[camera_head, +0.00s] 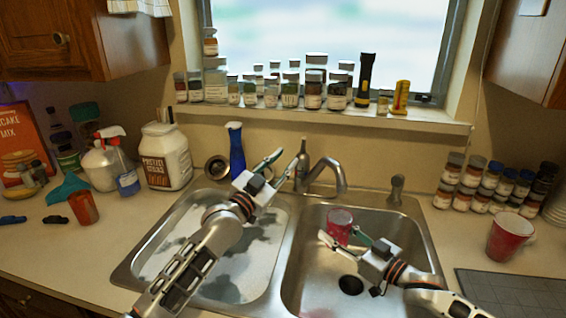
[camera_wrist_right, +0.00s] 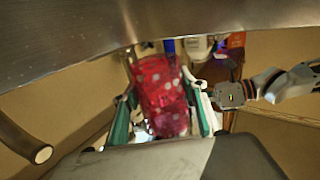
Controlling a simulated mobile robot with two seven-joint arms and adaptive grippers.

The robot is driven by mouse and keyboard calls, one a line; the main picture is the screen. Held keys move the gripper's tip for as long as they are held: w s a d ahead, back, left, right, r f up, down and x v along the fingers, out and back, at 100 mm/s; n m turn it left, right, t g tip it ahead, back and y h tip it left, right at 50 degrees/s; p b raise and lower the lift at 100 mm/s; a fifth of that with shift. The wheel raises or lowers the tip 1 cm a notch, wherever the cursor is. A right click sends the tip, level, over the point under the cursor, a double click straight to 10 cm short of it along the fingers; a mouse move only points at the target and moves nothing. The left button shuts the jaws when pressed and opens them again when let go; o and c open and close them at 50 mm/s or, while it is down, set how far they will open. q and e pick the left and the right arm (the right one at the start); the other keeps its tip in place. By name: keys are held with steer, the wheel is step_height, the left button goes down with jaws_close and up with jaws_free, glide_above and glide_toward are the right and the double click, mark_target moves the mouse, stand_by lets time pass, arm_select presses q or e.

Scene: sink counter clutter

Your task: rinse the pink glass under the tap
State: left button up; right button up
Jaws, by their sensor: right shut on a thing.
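The pink glass (camera_head: 340,222) is over the right sink basin, a little below and in front of the tap spout. My right gripper (camera_head: 341,236) is shut on it; the right wrist view also shows the glass (camera_wrist_right: 162,95) between the two fingers. The silver tap (camera_head: 325,172) stands behind the basins, its spout bent toward the right basin. No water stream is visible. My left gripper (camera_head: 277,163) has its fingers apart beside the tap's upright handle (camera_head: 302,160); I cannot tell whether it touches it.
A blue bottle (camera_head: 236,155) stands behind the left basin (camera_head: 170,240). A red cup (camera_head: 508,236) and several spice jars (camera_head: 485,188) are on the right counter. A pretzel jar (camera_head: 166,155), spray bottle (camera_head: 125,175) and orange cup (camera_head: 83,208) crowd the left counter.

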mark_target(342, 228)
stand_by(0.4)
steer(key=shift+s+a+r+p, duration=0.1)
steer(key=shift+s+r, duration=0.4)
steer(key=shift+r, duration=0.35)
steer(key=shift+s+a+r+p, duration=0.15)
steer(key=shift+s+r, duration=0.35)
steer(key=shift+r, duration=0.35)
steer(key=shift+s+d+r+p, duration=0.1)
steer(key=shift+s+r, duration=0.4)
steer(key=shift+r, duration=0.35)
